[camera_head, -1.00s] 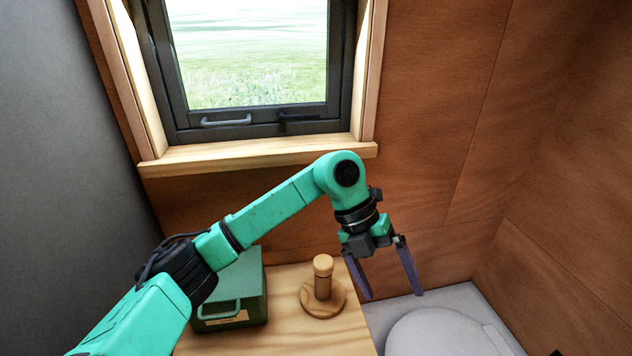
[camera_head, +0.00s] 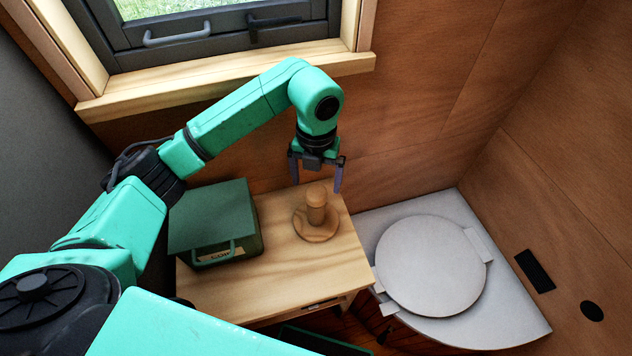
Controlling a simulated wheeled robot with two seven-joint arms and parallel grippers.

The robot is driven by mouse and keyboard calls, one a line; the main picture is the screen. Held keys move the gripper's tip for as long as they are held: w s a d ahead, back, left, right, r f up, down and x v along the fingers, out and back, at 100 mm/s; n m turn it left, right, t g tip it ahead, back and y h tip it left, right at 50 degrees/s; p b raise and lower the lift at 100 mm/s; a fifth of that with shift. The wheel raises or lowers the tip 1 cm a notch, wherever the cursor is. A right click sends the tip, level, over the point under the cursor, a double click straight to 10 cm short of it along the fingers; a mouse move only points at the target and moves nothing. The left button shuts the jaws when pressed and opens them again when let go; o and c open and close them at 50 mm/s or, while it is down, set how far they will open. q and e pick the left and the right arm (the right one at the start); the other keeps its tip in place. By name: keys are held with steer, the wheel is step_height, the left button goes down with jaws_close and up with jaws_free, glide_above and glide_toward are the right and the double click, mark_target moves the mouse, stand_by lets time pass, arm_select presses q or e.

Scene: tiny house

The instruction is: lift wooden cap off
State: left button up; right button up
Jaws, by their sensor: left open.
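The wooden cap (camera_head: 316,231) is a round, flat wooden disc with an upright knob-topped handle (camera_head: 316,207). It stands near the right end of a light wooden counter (camera_head: 272,282). My left gripper (camera_head: 317,186) points down, its two dark fingers spread apart and empty. In the picture its fingertips lie at about the height of the handle's top, one to each side. I cannot tell how far behind or above the handle they are. What lies under the disc is hidden. My right gripper is not in view.
A green box (camera_head: 214,219) stands on the counter left of the cap. A white toilet with a round lid (camera_head: 430,264) is to the right. The window sill (camera_head: 220,88) and wooden wall (camera_head: 420,120) are behind.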

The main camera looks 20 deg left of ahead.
mark_target(316, 190)
arm_select(q)
step_height(316, 190, down, 3)
steer(key=shift+r, duration=0.1)
steer(key=shift+s+f+p, duration=0.1)
steer(key=shift+f+p, duration=0.2)
steer(key=shift+d+f, duration=0.1)
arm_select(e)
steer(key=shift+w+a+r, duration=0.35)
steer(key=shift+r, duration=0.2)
arm_select(q)
steer(key=shift+c, duration=0.3)
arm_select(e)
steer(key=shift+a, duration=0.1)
arm_select(q)
steer(key=c, duration=1.3)
steer(key=shift+r+p, duration=1.2)
steer(key=shift+r, duration=0.85)
steer(key=shift+c, duration=0.3)
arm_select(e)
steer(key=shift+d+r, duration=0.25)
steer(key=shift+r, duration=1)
